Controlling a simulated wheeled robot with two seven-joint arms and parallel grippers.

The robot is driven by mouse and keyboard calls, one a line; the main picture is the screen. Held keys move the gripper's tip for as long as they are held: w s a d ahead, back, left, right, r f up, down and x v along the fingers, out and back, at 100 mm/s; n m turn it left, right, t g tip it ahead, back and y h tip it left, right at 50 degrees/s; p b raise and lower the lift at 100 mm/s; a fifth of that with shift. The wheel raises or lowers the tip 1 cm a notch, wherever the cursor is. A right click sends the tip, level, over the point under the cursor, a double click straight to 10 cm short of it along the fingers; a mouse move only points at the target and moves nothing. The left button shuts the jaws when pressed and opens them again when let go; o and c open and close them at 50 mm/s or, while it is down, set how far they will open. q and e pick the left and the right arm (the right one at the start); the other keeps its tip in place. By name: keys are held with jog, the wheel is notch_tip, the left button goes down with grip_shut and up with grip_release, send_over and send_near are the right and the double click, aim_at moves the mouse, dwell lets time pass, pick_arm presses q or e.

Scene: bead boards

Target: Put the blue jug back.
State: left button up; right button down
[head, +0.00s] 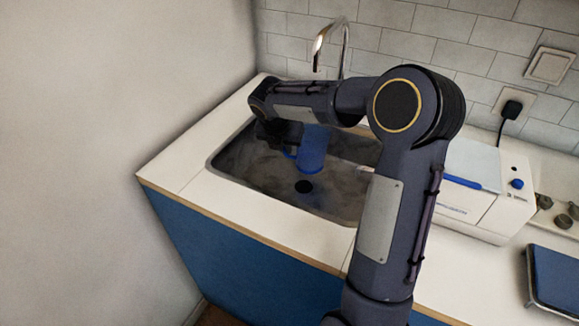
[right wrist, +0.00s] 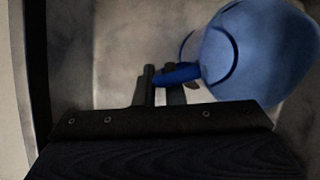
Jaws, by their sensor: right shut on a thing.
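The blue jug (head: 312,150) is over the sink basin (head: 240,182), partly hidden behind my right arm in the head view. My right gripper (head: 283,146) is at the jug's left side, shut on its handle. In the right wrist view the jug (right wrist: 262,55) fills the upper right, and my right gripper's fingers (right wrist: 160,82) close on the handle (right wrist: 180,75). I cannot tell whether the jug touches the basin floor. My left gripper is not in view.
A curved tap (head: 345,45) rises behind the sink. A white appliance (head: 485,195) with a blue knob stands on the counter at the right, and a blue tray-like object (head: 553,275) lies farther right. Bare counter (head: 260,220) runs along the sink's front edge.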

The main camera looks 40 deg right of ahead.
notch_tip(320, 180, down, 6)
jog(key=shift+r+b, duration=0.15)
jog(key=shift+b, duration=0.35)
jog(key=c, duration=1.5)
grip_release()
jog(key=shift+a+r, duration=0.1)
jog(key=shift+r, duration=0.3)
jog(key=p+v, duration=0.2)
jog(key=v, duration=0.9)
jog(key=shift+s+r, duration=0.1)
jog(key=shift+s, duration=0.05)
